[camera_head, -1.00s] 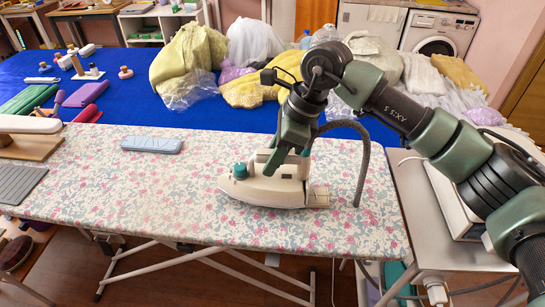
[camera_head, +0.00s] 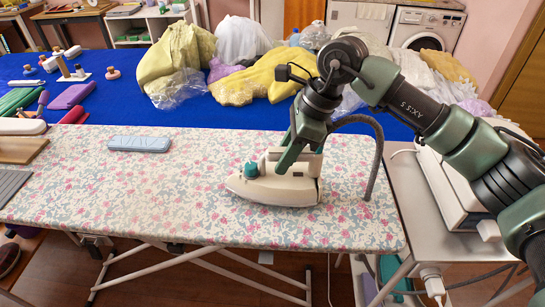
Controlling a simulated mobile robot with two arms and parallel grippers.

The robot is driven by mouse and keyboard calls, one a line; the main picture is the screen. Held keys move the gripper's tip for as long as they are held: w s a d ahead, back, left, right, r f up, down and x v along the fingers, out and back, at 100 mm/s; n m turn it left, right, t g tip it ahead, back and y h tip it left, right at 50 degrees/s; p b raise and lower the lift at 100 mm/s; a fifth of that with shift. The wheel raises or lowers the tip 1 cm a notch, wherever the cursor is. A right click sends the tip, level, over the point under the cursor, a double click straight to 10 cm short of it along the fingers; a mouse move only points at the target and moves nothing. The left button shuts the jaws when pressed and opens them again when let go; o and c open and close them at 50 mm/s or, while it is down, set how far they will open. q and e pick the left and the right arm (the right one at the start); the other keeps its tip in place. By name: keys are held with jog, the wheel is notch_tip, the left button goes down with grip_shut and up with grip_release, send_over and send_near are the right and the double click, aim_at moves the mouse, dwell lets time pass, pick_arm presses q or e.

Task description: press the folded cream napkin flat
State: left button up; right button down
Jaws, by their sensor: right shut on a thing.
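My right gripper (camera_head: 285,158) is shut on the handle of a cream iron (camera_head: 278,188) with a teal knob. The iron is level, low on or just over the floral ironing board (camera_head: 150,195), with its nose to the left. A grey hose arches behind it. I cannot make out the folded cream napkin; the iron may hide it. Whether the soleplate touches the cloth cannot be told. My left gripper is not in view.
A blue-grey case (camera_head: 139,144) lies on the board's far left part. Wooden and grey pads sit at its left end. A blue table (camera_head: 190,112) behind holds garment heaps (camera_head: 262,75). A metal side table (camera_head: 425,195) stands right. The board's left middle is clear.

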aim_at(311, 157)
jog(key=shift+d+r, duration=0.1)
jog(key=shift+d, duration=0.2)
jog(key=shift+w+d+b, duration=0.15)
jog(key=shift+d+b, duration=0.5)
jog(key=shift+d, duration=1.85)
jog(key=shift+d+f, duration=0.2)
jog(key=shift+d, duration=0.4)
jog(key=shift+d+b, duration=0.5)
jog(key=shift+d, duration=1.4)
jog(key=shift+a, duration=2.5)
